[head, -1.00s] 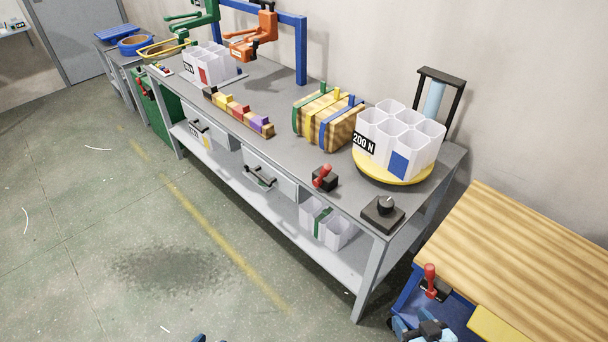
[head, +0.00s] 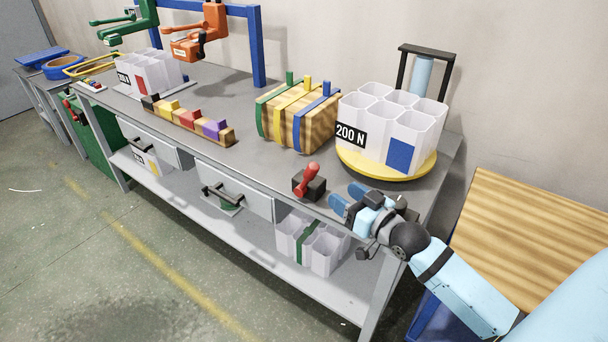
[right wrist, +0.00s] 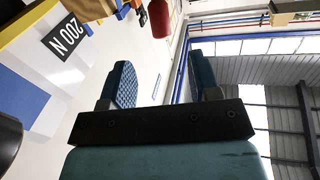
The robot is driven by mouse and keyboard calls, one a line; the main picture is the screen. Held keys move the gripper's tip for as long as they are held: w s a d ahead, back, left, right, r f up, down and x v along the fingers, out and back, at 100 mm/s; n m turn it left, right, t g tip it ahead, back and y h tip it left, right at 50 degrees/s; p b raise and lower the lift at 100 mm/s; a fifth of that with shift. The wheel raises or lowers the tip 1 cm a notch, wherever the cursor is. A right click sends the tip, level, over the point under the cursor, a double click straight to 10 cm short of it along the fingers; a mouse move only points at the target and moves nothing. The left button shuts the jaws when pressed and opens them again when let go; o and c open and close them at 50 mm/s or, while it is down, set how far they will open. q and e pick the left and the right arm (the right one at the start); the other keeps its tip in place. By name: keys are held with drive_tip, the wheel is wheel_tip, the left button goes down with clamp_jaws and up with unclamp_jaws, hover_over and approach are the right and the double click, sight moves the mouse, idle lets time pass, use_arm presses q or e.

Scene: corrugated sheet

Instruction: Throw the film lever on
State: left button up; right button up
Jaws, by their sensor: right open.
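A red lever (head: 308,179) on a small dark block (head: 309,188) stands near the bench's front edge, its handle leaning up and to the right in the head view. My right gripper (head: 346,199) is just right of the lever, apart from it, open with blue fingers and nothing between them. The light blue film roll (head: 423,75) stands in a black frame behind the turntable. My left gripper is not in view.
A yellow turntable (head: 388,172) carries white hexagonal tubes (head: 409,138) marked 200 N, close behind my right gripper. A strapped wooden bundle (head: 299,118) and a row of coloured blocks (head: 189,120) lie further left. The dark knob box is largely hidden behind my gripper.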

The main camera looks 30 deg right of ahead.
sight(315, 175)
drive_tip(key=w, duration=0.3)
drive_tip(key=w+a, duration=0.1)
drive_tip(key=w, duration=0.3)
drive_tip(key=w+b, duration=0.1)
drive_tip(key=w, duration=0.3)
drive_tip(key=shift+w+a+f, duration=0.1)
drive_tip(key=shift+w+a, duration=0.15)
drive_tip(key=shift+a, duration=0.1)
clamp_jaws()
